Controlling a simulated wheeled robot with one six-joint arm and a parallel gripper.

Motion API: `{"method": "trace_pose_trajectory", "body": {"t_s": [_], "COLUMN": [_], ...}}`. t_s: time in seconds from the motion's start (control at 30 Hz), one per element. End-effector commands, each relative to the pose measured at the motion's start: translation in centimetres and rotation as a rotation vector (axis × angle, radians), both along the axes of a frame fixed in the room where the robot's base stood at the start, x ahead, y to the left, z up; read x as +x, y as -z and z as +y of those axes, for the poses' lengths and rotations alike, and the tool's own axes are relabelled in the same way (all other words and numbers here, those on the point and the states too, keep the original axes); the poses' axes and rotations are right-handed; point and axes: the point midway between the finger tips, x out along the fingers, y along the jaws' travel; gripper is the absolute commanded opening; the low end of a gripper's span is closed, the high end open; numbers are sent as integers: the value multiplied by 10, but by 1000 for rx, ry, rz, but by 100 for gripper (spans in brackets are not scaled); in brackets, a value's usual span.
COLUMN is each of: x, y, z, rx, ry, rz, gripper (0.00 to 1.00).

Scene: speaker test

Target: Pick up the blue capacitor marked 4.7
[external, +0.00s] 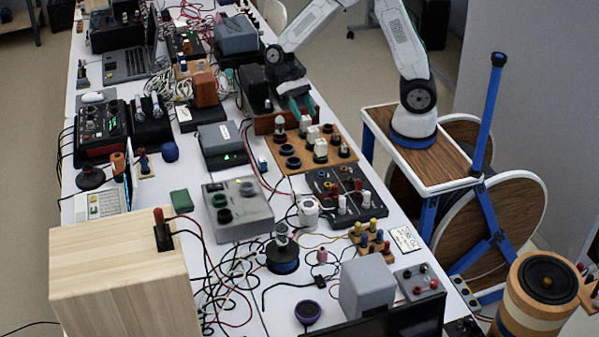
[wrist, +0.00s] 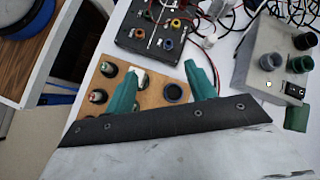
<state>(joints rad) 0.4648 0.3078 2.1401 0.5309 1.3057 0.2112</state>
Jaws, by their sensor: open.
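No marking of 4.7 can be read in either view, so I cannot tell which part is the blue capacitor. A small blue block (external: 262,164) with a pale face stands left of the wooden component board (external: 270,138). A dark blue-rimmed round part (wrist: 173,92) sits on that board in the wrist view. My gripper (external: 297,104) has teal fingers and is at the far end of the board, near a brown-red box. In the wrist view my gripper (wrist: 163,82) is open and empty, its fingers apart over the board (wrist: 151,98).
A black board with knobs and plugs (external: 336,186) lies just nearer than the wooden board. A grey box (external: 238,218) stands left of it. Red and black cables run across the white table. A large wooden speaker box (external: 120,275) fills the near left.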

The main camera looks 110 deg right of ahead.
Motion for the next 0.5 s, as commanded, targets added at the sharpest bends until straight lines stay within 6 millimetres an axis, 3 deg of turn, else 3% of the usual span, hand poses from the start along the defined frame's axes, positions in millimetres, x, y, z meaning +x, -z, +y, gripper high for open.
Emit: {"method": "trace_pose_trajectory", "body": {"t_s": [0.1,0.3,0.4,0.5], "x": [33,87,119,139], "y": [33,72,74,57], "z": [-20,-46,-53,-56], "rx": [98,250,316,360], "ry": [180,454,567,641], "rz": [81,185,212,222], "gripper": [55,55,55,55]}}
